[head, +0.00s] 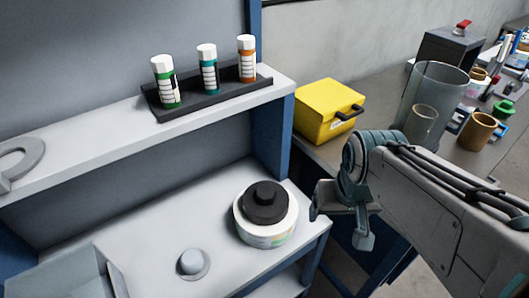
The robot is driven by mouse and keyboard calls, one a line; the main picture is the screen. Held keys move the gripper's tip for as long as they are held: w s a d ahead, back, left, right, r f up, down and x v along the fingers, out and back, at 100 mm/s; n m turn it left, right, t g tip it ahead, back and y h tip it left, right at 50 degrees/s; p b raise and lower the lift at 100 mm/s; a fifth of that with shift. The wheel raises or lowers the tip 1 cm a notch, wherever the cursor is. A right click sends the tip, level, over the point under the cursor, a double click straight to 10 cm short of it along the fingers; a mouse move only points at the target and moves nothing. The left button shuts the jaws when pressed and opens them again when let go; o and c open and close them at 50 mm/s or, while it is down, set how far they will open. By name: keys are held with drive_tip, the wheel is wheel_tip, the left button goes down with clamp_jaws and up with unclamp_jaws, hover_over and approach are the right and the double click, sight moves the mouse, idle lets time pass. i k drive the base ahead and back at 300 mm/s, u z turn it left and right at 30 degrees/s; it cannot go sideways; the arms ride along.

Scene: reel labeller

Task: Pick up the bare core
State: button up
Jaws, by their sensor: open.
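I cannot tell for certain which thing is the bare core. A white reel (266,229) with a coloured printed side sits on the white worktop, with a black stepped cap (264,202) on it, hiding its centre. A pale rounded peg on a flat disc (192,262) stands to its left with nothing around it. A smaller tube-like shape (422,122) shows inside or behind a clear cylinder (437,88) on the right bench. My gripper (339,226) is open and empty, pointing down to the right of the reel, apart from it and beyond the worktop's right edge.
A shelf (100,140) above the worktop bears a black rack (212,92) with three capped bottles. A blue post (272,135) stands at its right end. A yellow case (329,108), brown cup (477,131) and dark box (445,52) occupy the bench. A grey box (75,275) stands front left.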

sight(479, 127)
drive_tip(key=z, duration=1.15)
drive_tip(key=k, duration=0.65)
drive_tip(key=u, duration=0.3)
drive_tip(key=i, duration=0.3)
drive_tip(key=u, duration=1.95)
